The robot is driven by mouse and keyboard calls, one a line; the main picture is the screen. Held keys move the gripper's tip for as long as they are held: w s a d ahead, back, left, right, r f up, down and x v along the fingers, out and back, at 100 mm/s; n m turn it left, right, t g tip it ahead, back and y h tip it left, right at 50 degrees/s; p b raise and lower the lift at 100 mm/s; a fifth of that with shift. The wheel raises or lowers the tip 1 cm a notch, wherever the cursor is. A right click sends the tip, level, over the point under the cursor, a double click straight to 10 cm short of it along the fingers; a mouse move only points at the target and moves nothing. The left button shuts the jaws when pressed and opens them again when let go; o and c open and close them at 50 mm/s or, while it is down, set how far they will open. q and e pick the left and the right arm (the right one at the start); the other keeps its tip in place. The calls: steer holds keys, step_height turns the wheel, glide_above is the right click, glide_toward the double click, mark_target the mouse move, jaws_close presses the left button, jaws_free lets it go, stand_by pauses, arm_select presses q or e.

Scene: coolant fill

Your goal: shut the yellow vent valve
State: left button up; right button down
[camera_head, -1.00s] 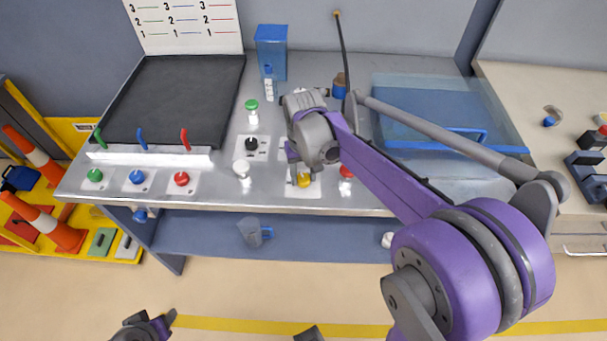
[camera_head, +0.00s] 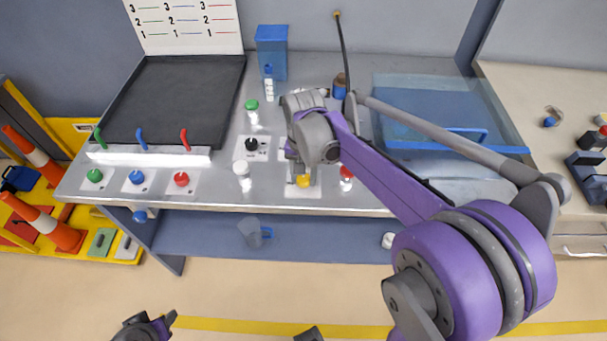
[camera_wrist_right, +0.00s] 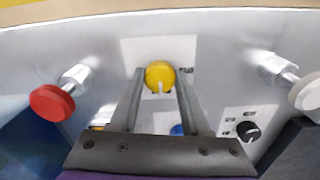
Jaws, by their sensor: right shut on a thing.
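The yellow vent valve (camera_head: 304,181) is a round knob on a pale plate near the front edge of the metal bench. In the right wrist view its yellow cap (camera_wrist_right: 160,72) shows a pale line pointing to the bottom of the picture. My right gripper (camera_wrist_right: 161,82) has one finger on each side of the cap and is shut on it. In the head view my right wrist hides part of the valve's surroundings. My left gripper (camera_head: 168,321) is low at the bottom left, away from the bench, and its jaws are unclear.
A red knob (camera_head: 346,172) stands close to the right of the yellow valve, and a white knob (camera_head: 241,168) to the left. A black knob (camera_head: 251,144) and a green knob (camera_head: 251,104) are farther back. A blue-lidded tank (camera_head: 440,110) lies behind my right arm.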

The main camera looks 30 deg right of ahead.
mark_target(304, 178)
steer(key=shift+c, duration=1.9)
jaws_free()
step_height(304, 178, up, 11)
steer(key=shift+p, duration=0.4)
steer(key=shift+f, duration=0.1)
steer(key=s+a+f+n+t, duration=0.1)
steer(key=s+a+f+n, duration=0.1)
steer(key=s, duration=0.3)
steer(key=s+a+f+n+t+p, duration=0.1)
steer(key=s+a+f+n+t, duration=0.1)
steer(key=s+f+n, duration=0.1)
steer(key=s+a+f+n+t, duration=0.2)
steer(key=s+a+f+n, duration=0.1)
steer(key=s, duration=0.4)
steer(key=shift+s+f+p, duration=0.3)
steer(key=shift+s+f, duration=0.05)
steer(key=shift+f, duration=0.5)
